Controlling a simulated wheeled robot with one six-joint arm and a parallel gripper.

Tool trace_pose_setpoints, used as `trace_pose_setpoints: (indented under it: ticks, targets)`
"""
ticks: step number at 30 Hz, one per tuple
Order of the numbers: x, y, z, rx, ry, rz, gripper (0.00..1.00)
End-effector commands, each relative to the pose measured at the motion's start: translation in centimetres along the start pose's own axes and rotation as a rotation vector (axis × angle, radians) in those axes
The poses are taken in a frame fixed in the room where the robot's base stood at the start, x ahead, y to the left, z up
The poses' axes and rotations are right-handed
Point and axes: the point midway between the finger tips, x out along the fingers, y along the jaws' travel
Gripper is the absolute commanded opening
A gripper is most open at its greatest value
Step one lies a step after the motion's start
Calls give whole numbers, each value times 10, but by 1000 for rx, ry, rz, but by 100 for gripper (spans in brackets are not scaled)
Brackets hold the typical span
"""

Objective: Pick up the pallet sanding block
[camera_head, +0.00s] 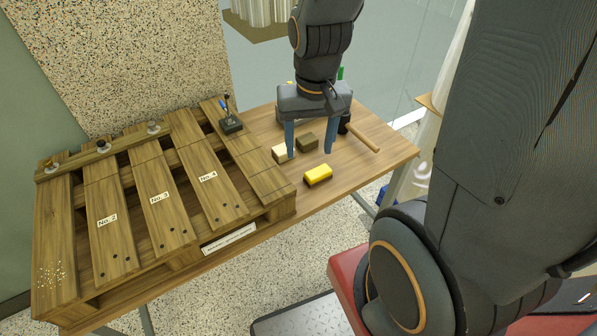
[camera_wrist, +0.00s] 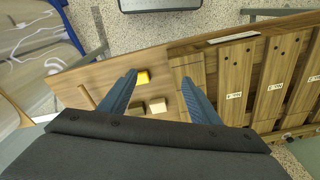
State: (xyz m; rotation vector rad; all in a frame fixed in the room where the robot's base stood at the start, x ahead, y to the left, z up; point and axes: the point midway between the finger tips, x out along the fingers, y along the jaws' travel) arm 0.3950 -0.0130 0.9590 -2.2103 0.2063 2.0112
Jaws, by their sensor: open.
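Three small blocks lie on the wooden table: a yellow one with a dark lower part (camera_head: 318,175), a dark brown one (camera_head: 307,142) and a pale beige one (camera_head: 280,154). I cannot tell for sure which is the sanding block. My gripper (camera_head: 317,144) is open and empty, pointing down above the blocks. In the wrist view the yellow block (camera_wrist: 143,77), brown block (camera_wrist: 137,108) and beige block (camera_wrist: 157,106) show between the spread fingers of my gripper (camera_wrist: 159,75). The brown block is nearest the left finger there. My gripper partly hides the table behind it.
A wooden pallet (camera_head: 150,193) with numbered boards fills the table's left side. A tool with a wooden handle (camera_head: 363,139) lies right of the blocks. A small dark holder (camera_head: 230,124) stands on the pallet's back corner. The table's front right is clear.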

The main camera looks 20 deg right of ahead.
Motion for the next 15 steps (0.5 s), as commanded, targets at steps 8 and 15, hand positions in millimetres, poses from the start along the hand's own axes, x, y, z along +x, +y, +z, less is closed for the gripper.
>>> trace_pose_setpoints:
  ticks: [8,15]
  targets:
    - [110,34,-82,668,-52,33,57]
    - [175,62,-121,1082,-71,62,57]
